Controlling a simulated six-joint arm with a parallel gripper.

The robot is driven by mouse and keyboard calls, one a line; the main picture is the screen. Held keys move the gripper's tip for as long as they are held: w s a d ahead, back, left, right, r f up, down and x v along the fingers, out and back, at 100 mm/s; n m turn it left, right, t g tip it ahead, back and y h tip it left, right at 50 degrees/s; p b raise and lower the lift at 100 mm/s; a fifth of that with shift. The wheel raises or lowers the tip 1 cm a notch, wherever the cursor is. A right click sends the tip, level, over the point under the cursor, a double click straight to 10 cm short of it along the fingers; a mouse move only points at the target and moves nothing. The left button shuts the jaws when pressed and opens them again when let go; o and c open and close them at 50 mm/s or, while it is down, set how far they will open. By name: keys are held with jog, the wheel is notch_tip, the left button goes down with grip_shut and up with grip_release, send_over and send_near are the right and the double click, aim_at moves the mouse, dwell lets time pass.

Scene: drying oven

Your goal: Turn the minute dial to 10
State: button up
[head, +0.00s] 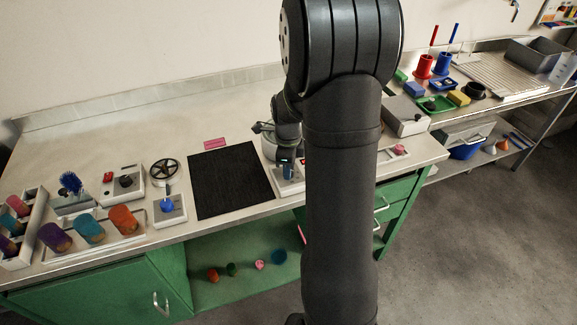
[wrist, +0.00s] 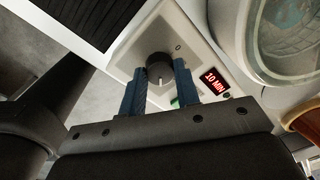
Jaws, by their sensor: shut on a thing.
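The minute dial (wrist: 159,66) is a dark round knob on a light control box (wrist: 133,53). In the wrist view, my gripper (wrist: 158,82) has its two blue-grey fingers on either side of the dial, shut on it. A red-lit display (wrist: 215,81) on the box reads "10 MIN". A small green part (wrist: 175,102) shows beside the right finger. In the head view, the box (head: 290,187) is at the right edge of the black mat, and my arm hides most of it and the dial.
A rounded appliance with a glass window (wrist: 285,40) stands right beside the box. The black mat (head: 230,181) is bare. To the left are a blue-knobbed box (head: 169,208), a handwheel (head: 165,170) and several coloured cylinders (head: 90,228). Green drawers (head: 400,195) are below the bench.

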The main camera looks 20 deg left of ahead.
jog(key=o, duration=1)
jog(key=r, duration=1.7)
jog(key=shift+s+d+r, duration=0.1)
jog(key=shift+s+r, duration=0.15)
jog(key=shift+s, duration=0.15)
jog(key=f, duration=1.7)
jog(key=shift+w+f, duration=0.25)
jog(key=shift+w, duration=0.15)
